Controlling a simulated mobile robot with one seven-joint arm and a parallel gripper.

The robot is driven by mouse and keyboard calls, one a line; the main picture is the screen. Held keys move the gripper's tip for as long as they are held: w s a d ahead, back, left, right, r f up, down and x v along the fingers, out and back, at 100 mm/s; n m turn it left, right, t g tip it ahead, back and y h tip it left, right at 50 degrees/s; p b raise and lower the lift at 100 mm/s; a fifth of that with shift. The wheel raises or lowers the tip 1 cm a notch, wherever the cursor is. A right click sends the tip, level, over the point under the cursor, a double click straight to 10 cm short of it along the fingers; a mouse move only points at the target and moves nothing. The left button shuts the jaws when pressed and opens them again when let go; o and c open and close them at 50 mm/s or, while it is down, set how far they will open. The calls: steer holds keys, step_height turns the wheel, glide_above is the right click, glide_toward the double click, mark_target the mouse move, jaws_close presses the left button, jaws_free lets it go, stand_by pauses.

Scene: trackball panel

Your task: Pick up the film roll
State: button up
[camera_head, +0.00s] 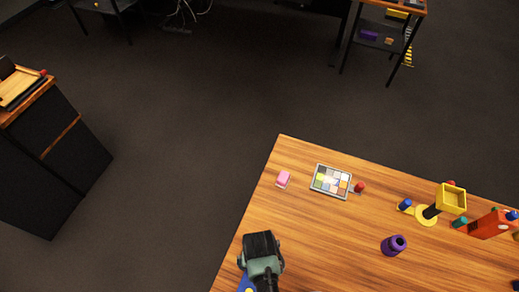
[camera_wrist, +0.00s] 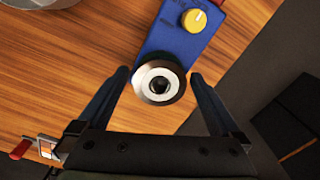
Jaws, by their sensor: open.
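No label shows which thing is the film roll. In the wrist view, a short round piece (camera_wrist: 160,96) with a silver rim and a dark centre sits at the near end of a blue panel (camera_wrist: 178,42) with a yellow knob; it may be the film roll. I cannot tell whether it is part of the panel. My gripper (camera_wrist: 158,78) is open, with one finger on each side of the round piece and a gap to both. In the head view my gripper (camera_head: 262,262) is over the table's left part, with a blue corner (camera_head: 246,284) beside it; the round piece is hidden.
The wooden table (camera_head: 320,235) also holds a pink block (camera_head: 283,178), a colour chart (camera_head: 331,181), a purple hollow cylinder (camera_head: 393,245), a yellow stand (camera_head: 450,198) and a red box (camera_head: 489,224). The table's left edge is close to my gripper.

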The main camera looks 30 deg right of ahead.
steer(key=c, duration=1.4)
